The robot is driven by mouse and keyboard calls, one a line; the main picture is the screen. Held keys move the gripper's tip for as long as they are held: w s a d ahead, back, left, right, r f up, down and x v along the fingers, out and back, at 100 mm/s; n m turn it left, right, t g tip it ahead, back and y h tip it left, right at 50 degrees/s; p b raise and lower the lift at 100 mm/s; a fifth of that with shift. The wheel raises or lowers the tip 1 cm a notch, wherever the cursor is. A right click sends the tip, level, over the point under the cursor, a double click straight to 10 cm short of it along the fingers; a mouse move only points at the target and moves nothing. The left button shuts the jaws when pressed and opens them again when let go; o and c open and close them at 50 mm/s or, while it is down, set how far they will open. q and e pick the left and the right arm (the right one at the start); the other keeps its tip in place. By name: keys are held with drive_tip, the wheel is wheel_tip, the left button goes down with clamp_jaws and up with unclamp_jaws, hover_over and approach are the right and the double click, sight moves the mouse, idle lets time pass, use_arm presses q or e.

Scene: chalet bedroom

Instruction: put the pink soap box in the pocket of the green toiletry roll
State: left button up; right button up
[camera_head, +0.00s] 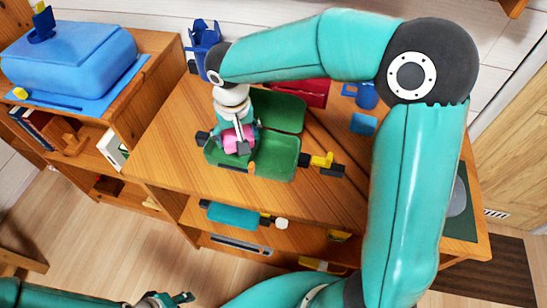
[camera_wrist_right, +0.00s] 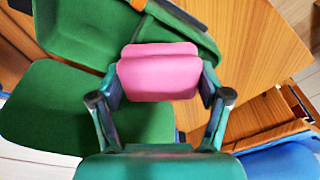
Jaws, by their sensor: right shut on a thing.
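The green toiletry roll (camera_head: 280,108) lies spread open on the wooden desk, with several green panels showing. In the wrist view, its panels (camera_wrist_right: 50,112) spread to the left and behind the box. The pink soap box (camera_head: 238,139) is between the fingers of my right gripper (camera_head: 236,146), over the left part of the roll. The wrist view shows the box (camera_wrist_right: 160,72) gripped from both sides by the right fingers. I cannot tell whether it touches the roll. My left gripper (camera_head: 168,299) is at the bottom edge, partly cut off, away from the desk.
A red case (camera_head: 312,93) lies behind the roll, with a blue cup (camera_head: 366,96) and a small blue block (camera_head: 363,123) to the right. A yellow and black item (camera_head: 322,161) is at the roll's right edge. A blue bag (camera_head: 70,52) sits on the left cabinet.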

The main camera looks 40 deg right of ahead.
wheel_tip(320, 180, up, 12)
drive_tip(key=n+p, duration=0.2)
hover_over(274, 158)
drive_tip(key=f, duration=1.3)
drive_tip(key=f+b, duration=0.1)
drive_tip(key=f, duration=0.5)
drive_tip(key=shift+s+a+f, duration=0.1)
drive_tip(key=shift+s+f, duration=0.15)
drive_tip(key=shift+f, duration=0.1)
drive_tip(key=shift+f, duration=0.1)
drive_tip(key=shift+f, duration=0.15)
drive_tip(key=o, duration=1.2)
drive_tip(key=shift+c, duration=0.2)
drive_tip(key=shift+r, duration=0.2)
